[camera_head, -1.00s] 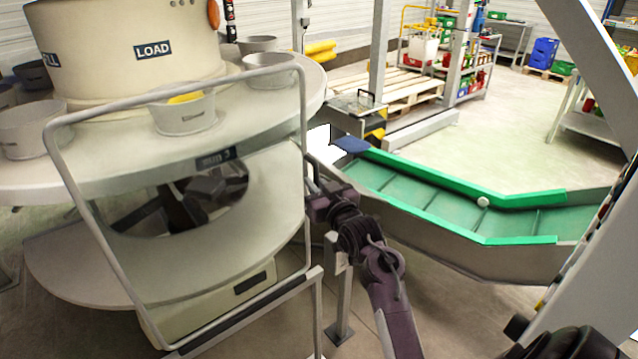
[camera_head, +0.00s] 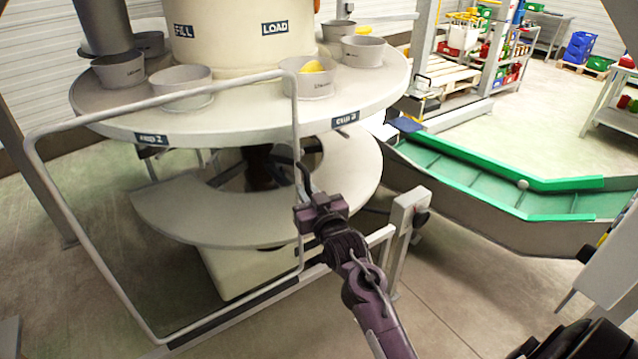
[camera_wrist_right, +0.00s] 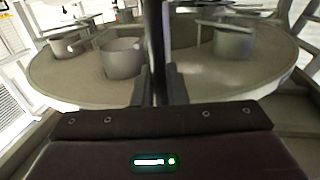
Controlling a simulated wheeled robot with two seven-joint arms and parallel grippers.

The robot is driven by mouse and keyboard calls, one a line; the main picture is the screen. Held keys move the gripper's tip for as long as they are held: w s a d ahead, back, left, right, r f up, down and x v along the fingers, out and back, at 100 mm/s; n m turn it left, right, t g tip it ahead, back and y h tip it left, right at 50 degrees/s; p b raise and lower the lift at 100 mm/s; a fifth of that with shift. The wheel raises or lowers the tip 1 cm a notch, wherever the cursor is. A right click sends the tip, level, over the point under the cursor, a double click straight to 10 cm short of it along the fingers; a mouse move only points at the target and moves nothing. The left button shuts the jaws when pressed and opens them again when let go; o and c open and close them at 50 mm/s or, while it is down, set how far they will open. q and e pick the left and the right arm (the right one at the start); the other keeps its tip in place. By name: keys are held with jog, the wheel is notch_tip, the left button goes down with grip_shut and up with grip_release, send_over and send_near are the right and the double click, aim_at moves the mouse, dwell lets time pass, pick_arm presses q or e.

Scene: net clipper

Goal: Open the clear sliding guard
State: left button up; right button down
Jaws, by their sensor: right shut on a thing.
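The clear guard (camera_head: 185,250) is a see-through panel in a rounded grey tube frame, standing in front of the round machine in the head view. Its right upright tube is left of the right-hand cup label. My right gripper (camera_head: 304,190) is shut on the dark guard handle (camera_head: 303,172) at that upright. In the right wrist view, the dark vertical handle bar (camera_wrist_right: 158,45) stands between my two right fingers (camera_wrist_right: 158,88). The fingers hide part of the bar. My left gripper is not in view.
The round table (camera_head: 225,118) carries several grey cups, one with something yellow in it. A green-edged conveyor (camera_head: 460,175) stands to the right. Open floor lies in front.

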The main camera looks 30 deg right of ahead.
aim_at(282, 191)
jog(key=a, duration=0.3)
jog(key=shift+s+a, duration=0.15)
jog(key=shift+a, duration=0.95)
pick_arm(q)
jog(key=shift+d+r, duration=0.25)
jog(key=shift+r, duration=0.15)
pick_arm(e)
jog(key=c, duration=1.6)
grip_release()
jog(key=shift+o, duration=0.2)
jog(key=shift+s, duration=0.1)
